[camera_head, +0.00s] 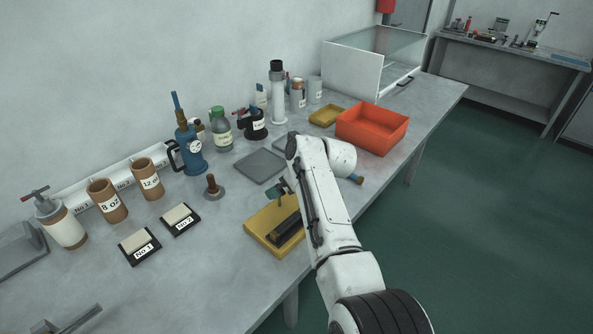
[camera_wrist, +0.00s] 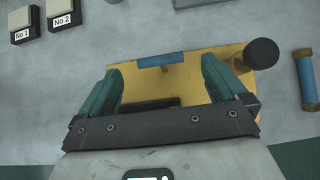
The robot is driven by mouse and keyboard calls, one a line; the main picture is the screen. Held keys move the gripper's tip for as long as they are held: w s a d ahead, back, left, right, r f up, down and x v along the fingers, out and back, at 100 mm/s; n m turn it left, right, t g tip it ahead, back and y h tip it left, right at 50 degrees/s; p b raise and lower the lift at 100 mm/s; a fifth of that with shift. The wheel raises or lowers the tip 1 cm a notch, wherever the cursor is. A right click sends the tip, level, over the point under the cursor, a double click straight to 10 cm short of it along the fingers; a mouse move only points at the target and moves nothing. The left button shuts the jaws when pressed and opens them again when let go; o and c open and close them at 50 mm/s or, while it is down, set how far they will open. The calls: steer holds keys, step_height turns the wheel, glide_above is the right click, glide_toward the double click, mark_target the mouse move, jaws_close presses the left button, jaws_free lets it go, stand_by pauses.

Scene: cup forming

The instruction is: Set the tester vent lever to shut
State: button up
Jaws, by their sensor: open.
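A yellow base (camera_head: 259,233) sits on the bench and carries a dark block. In the wrist view the yellow base (camera_wrist: 190,67) bears a small blue bar (camera_wrist: 162,60), which looks like a lever, and a round black knob (camera_wrist: 262,53) stands at its right corner. No label shows which part is the tester vent lever. My gripper (camera_wrist: 160,75) is open over the base, its teal fingers on either side and the blue bar just beyond the gap between the tips. I cannot tell whether they touch anything. My arm hides the base's right side in the head view.
Two dark-edged pads marked No 1 (camera_wrist: 25,24) and No 2 (camera_wrist: 62,18) lie left of the base. A blue cylinder (camera_wrist: 306,80) lies at the right. A blue gauge device (camera_head: 187,147) stands by the wall. An orange bin (camera_head: 372,128) is beyond my arm.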

steer(key=shift+v, duration=2.7)
